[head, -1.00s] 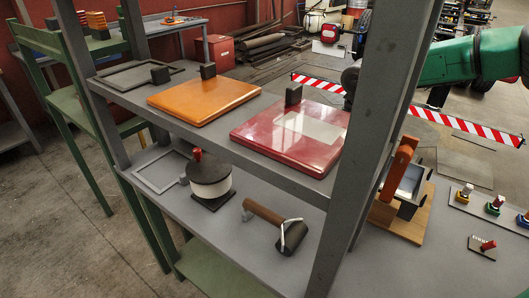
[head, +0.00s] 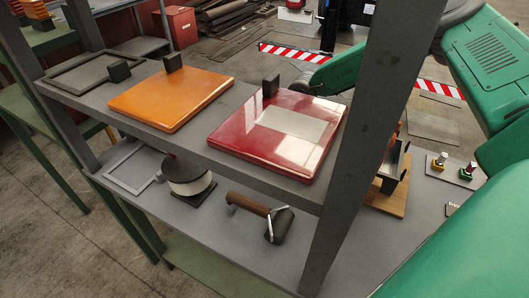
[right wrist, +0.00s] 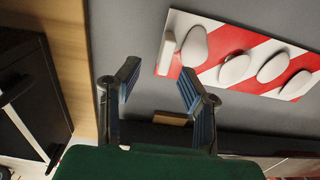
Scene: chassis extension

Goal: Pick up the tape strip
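No item is plainly a loose tape strip. A pale flat rectangle (head: 291,124) lies on the red panel (head: 236,138) on the upper shelf; I cannot tell whether it is the strip. In the right wrist view my right gripper (right wrist: 158,84) is open, with nothing between its two ribbed fingers. A red-and-white striped plate (right wrist: 224,79) bearing several white rounded pieces lies beyond the fingers, to the right. In the head view my green arm reaches behind the red panel, and its fingers are hidden. My left gripper is not in view.
A grey post (head: 368,130) stands in front of the right side. An orange panel (head: 170,98) shares the upper shelf. A wooden board (head: 388,200) is at right.

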